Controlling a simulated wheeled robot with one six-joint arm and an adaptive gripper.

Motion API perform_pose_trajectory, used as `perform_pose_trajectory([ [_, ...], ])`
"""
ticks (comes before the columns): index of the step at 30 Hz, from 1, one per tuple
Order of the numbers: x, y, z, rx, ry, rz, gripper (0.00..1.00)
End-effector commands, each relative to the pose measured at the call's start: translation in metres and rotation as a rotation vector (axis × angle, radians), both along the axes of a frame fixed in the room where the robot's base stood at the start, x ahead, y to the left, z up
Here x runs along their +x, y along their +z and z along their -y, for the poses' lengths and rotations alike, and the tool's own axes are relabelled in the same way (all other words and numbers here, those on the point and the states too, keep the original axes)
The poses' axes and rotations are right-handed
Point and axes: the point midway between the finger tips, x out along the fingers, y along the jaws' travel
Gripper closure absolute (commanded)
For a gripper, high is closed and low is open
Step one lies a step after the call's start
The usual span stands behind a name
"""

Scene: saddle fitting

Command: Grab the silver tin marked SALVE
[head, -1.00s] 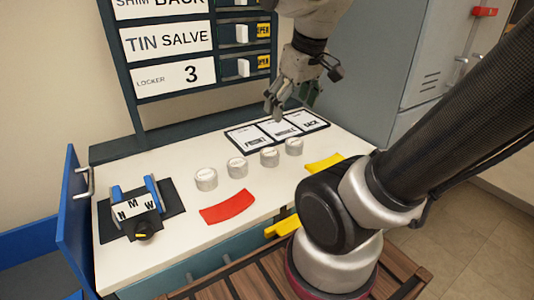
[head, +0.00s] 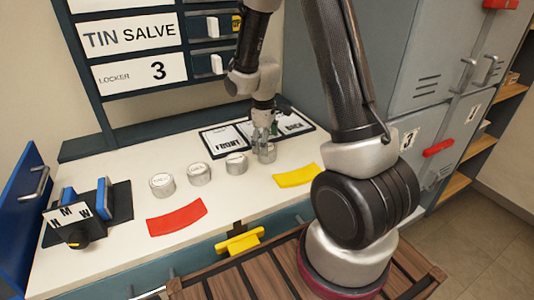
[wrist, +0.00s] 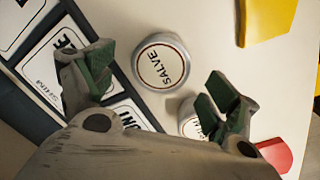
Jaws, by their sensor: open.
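The silver SALVE tin (wrist: 162,63) is round, with its lettered lid facing up in the wrist view. In the head view it appears to be the rightmost tin (head: 267,153) of the row on the white bench top, partly covered by my fingers. My gripper (head: 263,138) is open and points down just over that tin. In the wrist view the green-padded fingers of my gripper (wrist: 160,85) stand left and right of the tin, which shows slightly beyond the fingertips. I cannot tell whether they touch it.
Another tin (wrist: 188,118) sits close by the right finger, partly hidden. More tins (head: 199,173) stand left in the row. Red (head: 177,217) and yellow (head: 297,176) patches lie in front. Label cards (head: 228,141) lie behind. A sign reads TIN SALVE (head: 130,37), LOCKER 3.

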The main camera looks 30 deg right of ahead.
Motion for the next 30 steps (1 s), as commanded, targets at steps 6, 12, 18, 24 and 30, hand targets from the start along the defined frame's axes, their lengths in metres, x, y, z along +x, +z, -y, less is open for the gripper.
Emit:
perform_pose_trajectory([
  [6, -0.003, -0.035, 0.007, -0.001, 0.000, -0.004, 0.12],
  [12, -0.001, -0.045, 0.007, 0.000, -0.001, 0.000, 0.12],
  [18, -0.001, -0.045, 0.007, 0.000, -0.001, 0.000, 0.21],
  [24, -0.001, -0.045, 0.007, 0.000, -0.001, 0.000, 0.57],
  [30, -0.001, -0.044, 0.007, 0.000, -0.001, 0.000, 0.67],
])
